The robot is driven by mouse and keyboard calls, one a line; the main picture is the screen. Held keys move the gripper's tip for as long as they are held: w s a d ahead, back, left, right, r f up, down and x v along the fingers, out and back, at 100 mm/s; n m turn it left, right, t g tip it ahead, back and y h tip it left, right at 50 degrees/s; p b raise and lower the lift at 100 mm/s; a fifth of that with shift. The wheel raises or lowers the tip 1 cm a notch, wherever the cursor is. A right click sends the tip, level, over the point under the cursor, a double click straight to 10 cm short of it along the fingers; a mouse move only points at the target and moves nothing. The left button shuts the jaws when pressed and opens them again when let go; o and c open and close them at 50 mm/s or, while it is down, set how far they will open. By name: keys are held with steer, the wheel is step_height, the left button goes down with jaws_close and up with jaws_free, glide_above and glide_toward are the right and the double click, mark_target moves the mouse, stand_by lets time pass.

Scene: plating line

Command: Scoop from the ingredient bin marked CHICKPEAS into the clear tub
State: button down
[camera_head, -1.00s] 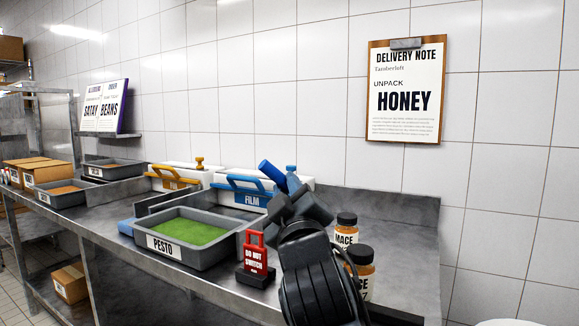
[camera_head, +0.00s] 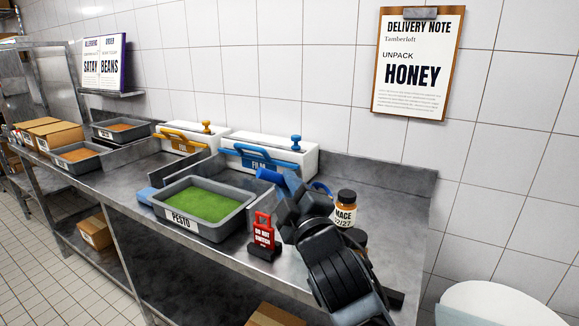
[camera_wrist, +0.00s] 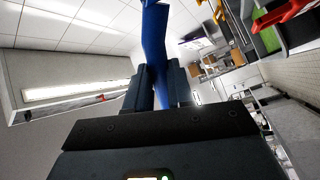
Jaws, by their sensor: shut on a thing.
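My gripper (camera_head: 284,186) is shut on a blue handle-like tool (camera_head: 268,176) and holds it above the steel counter. In the wrist view the blue tool (camera_wrist: 154,40) stands between the two dark fingers; its far end is cut off by the frame. Two grey bins with orange-brown contents, a nearer one (camera_head: 62,163) and a farther one (camera_head: 101,136), stand far left on the counter; their labels are too small to read. No label reading CHICKPEAS is legible. I cannot make out a clear tub in either view.
A PESTO bin (camera_head: 163,207) with green contents stands left of my gripper. A red DO NOT SWITCH tag (camera_head: 263,232) is beside it. FILM dispenser (camera_head: 292,158) stands behind; MACE jar (camera_head: 345,205) is at right. A white rounded surface (camera_head: 470,300) shows bottom right.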

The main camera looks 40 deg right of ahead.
steer(key=shift+w+a+r+n+y+p, duration=0.15)
steer(key=shift+n+y+p, duration=0.25)
steer(key=shift+p, duration=0.8)
steer(key=shift+s+r+n+y+p, duration=0.1)
steer(key=shift+r+n+y+p, duration=0.25)
steer(key=shift+p, duration=0.85)
steer(key=shift+f+n, duration=0.25)
steer(key=shift+f, duration=0.1)
steer(key=shift+w+a+f+n+g+y, duration=0.1)
steer(key=shift+w+f+n+g+y, duration=0.05)
steer(key=shift+n+g+y, duration=0.3)
steer(key=shift+n, duration=0.35)
steer(key=shift+w+a+n+g+y, duration=0.15)
steer(key=shift+n+g+y, duration=0.25)
steer(key=shift+n+y, duration=0.2)
steer(key=shift+w+a+n+g+y, duration=0.1)
steer(key=shift+n+g+y, duration=0.25)
steer(key=shift+n+y, duration=0.2)
steer(key=shift+w+a+n+g+y, duration=0.15)
steer(key=shift+n+g+y, duration=0.15)
steer(key=shift+n+g, duration=0.25)
steer(key=shift+a+n+g+y, duration=0.1)
steer(key=shift+n+g+y, duration=0.2)
steer(key=shift+n, duration=0.4)
